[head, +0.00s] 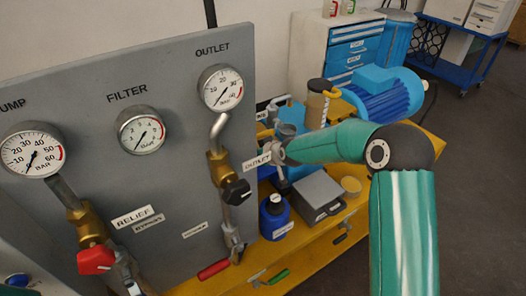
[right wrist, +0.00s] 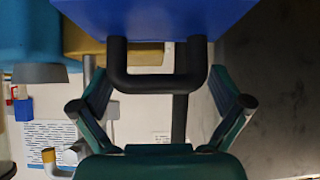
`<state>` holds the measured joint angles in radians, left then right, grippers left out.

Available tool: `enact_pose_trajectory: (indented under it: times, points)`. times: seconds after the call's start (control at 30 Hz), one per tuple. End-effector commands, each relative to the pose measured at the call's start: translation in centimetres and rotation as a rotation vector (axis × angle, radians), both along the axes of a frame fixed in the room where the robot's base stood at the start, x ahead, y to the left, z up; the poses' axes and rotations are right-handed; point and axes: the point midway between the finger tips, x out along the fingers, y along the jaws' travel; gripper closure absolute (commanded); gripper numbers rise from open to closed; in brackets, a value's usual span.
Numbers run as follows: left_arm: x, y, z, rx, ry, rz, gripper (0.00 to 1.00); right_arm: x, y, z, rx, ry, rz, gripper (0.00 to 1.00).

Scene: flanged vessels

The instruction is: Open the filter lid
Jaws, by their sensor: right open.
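In the right wrist view a blue block (right wrist: 160,15), perhaps the filter lid, fills the top edge. A black U-shaped handle (right wrist: 122,82) hangs from it, its crossbar towards my right gripper. My right gripper (right wrist: 160,95) is open, with one green finger on each side of the handle. The fingers look apart from the handle. In the head view my green right arm reaches left over the yellow bench, and its gripper cannot be made out clearly. Blue equipment (head: 287,133) stands partly hidden behind that arm. My left gripper is not in view.
A grey gauge panel (head: 180,75) with valves stands at the left. On the yellow bench (head: 325,255) are a blue bottle (head: 275,216), a grey box (head: 321,194) and a blue motor (head: 385,95).

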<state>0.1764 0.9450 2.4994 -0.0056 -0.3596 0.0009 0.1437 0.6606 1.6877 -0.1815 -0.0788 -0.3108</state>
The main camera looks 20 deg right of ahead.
Motion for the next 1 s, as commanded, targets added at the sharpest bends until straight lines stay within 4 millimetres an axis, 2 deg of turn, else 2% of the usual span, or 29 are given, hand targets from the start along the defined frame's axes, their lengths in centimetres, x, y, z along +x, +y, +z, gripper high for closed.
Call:
enact_pose_trajectory:
  times: [0.17, 0.6, 0.8, 1.0]
  points:
    - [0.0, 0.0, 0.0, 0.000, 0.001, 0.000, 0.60, -1.2, -0.3, 1.3, 0.000, -0.002, -0.001, 0.00]
    - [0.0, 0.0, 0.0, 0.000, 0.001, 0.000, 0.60, -7.3, -1.4, 6.5, -0.002, -0.002, -0.001, 0.00]
    - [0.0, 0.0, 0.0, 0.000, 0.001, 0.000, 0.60, -8.4, -1.6, 7.4, -0.002, -0.002, -0.002, 0.00]
    - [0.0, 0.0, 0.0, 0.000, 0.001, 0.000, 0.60, -8.6, -1.6, 7.5, -0.001, -0.001, -0.003, 0.00]
